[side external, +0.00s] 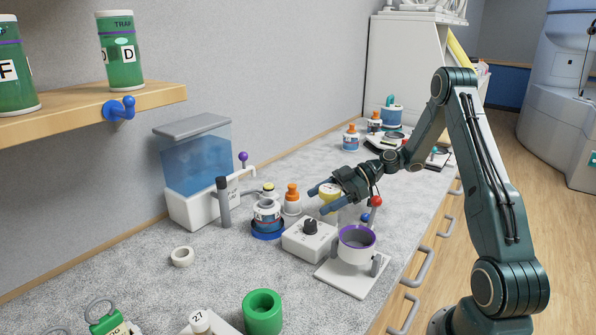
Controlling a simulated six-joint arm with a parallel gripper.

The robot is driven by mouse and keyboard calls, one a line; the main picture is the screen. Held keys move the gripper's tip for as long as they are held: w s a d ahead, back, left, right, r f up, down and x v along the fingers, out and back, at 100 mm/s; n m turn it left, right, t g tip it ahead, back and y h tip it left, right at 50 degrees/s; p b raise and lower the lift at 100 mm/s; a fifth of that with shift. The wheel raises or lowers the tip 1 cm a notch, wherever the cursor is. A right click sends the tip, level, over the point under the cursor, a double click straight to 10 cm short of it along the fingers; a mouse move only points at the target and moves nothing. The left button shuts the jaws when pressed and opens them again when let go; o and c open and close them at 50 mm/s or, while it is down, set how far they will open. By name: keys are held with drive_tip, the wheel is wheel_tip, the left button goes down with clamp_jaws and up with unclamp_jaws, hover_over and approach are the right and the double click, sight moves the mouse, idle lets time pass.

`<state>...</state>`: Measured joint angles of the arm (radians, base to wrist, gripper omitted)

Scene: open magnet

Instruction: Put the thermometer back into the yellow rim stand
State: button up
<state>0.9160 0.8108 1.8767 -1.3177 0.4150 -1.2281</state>
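My gripper (326,197) reaches left over the counter with its two blue fingers spread apart. A pale yellow-topped thing (329,193) shows between and behind the fingers. The fingers partly hide it, and I cannot tell whether it is the yellow rim stand or whether they touch it. A white cup-shaped stand with a purple rim (357,240) is on a white base, below and right of the gripper. Thin rods with a red ball (376,201) and a blue ball (365,217) rise near it. I cannot pick out the thermometer for sure.
A white box with a black knob (310,227) stands left of the purple-rim stand. Orange-capped (292,199) and blue-labelled (267,213) bottles, a dark grey cylinder (223,201) and a water tank (196,165) are farther left.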

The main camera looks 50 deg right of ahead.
sight(340, 189)
drive_tip(key=shift+r, duration=0.1)
drive_tip(key=shift+d+r, duration=0.1)
drive_tip(key=shift+v, duration=3.7)
drive_tip(key=w+a+r+n+g+h, duration=0.1)
drive_tip(key=w+a+r, duration=0.1)
drive_tip(key=a, duration=0.4)
drive_tip(key=w+a+r+g, duration=0.1)
drive_tip(key=w+a+r, duration=0.15)
drive_tip(key=a, duration=0.35)
drive_tip(key=s+a+r+m+g+h, duration=0.1)
drive_tip(key=s+a+r+m+h, duration=0.35)
drive_tip(key=s+a+r, duration=0.35)
drive_tip(key=s+a+m+h, duration=0.1)
drive_tip(key=s+m+h, duration=0.4)
drive_tip(key=s, duration=1.1)
drive_tip(key=shift+s+m+t, duration=0.2)
drive_tip(key=shift+m+t, duration=0.2)
drive_tip(key=shift+m, duration=0.75)
